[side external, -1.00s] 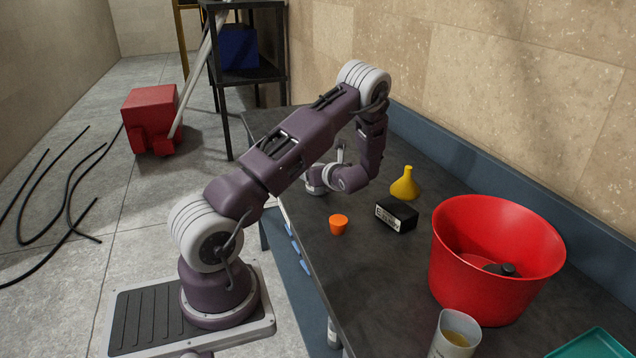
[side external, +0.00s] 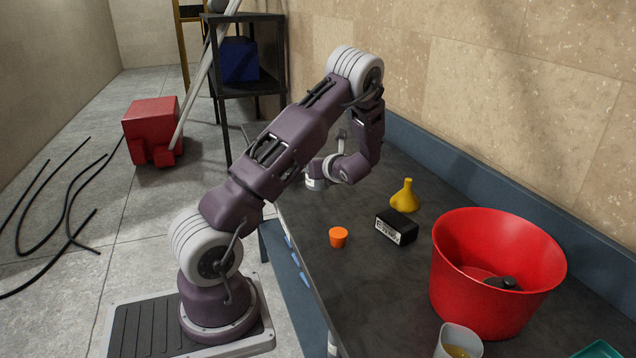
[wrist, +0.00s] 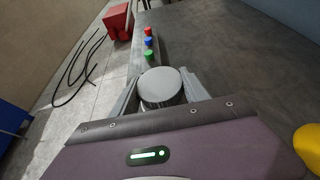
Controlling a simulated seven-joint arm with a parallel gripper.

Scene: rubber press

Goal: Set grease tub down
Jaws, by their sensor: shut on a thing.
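The grease tub shows in the wrist view as a round grey lid (wrist: 160,86) between the two fingers. In the side view it is a small pale cylinder (side external: 316,184) at the far part of the dark bench, partly hidden by my wrist. My gripper (wrist: 158,92) is shut on the tub, one finger against each side. The tub looks upright. I cannot tell for sure whether its base touches the bench.
An orange cup (side external: 338,237), a black box (side external: 397,228), a yellow funnel (side external: 404,196) and a big red bucket (side external: 498,265) stand nearer the camera. Red, blue and green buttons (wrist: 148,43) line the bench edge. Bench (wrist: 225,60) beyond the tub is clear.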

